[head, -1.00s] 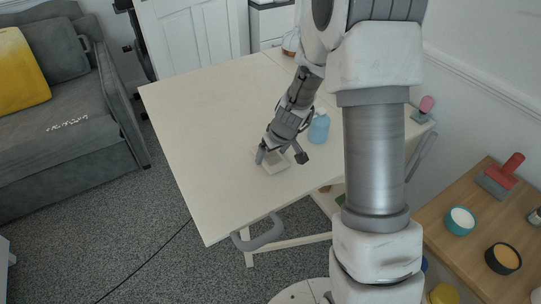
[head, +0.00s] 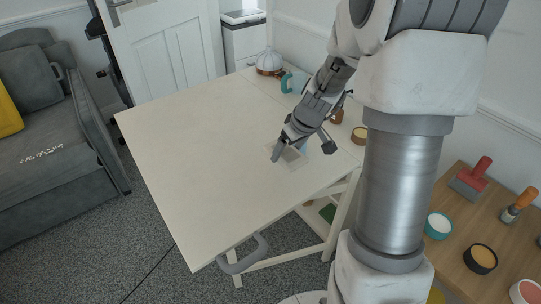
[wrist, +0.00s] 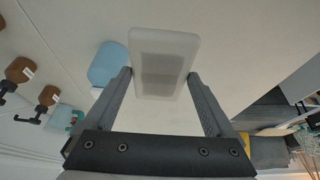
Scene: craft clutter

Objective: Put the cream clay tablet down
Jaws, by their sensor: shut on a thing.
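The cream clay tablet (wrist: 163,50) is a pale block with rounded corners and a darker middle. It sits between the two fingers of my gripper (wrist: 160,76) in the wrist view. In the head view the tablet (head: 293,158) is partly hidden by my gripper (head: 288,152), which is low over the cream table (head: 205,160). I cannot tell whether the tablet touches the tabletop. My gripper is shut on it.
A light blue bottle (wrist: 108,62) stands close beside the tablet; my gripper mostly hides it in the head view. The table's left side is clear.

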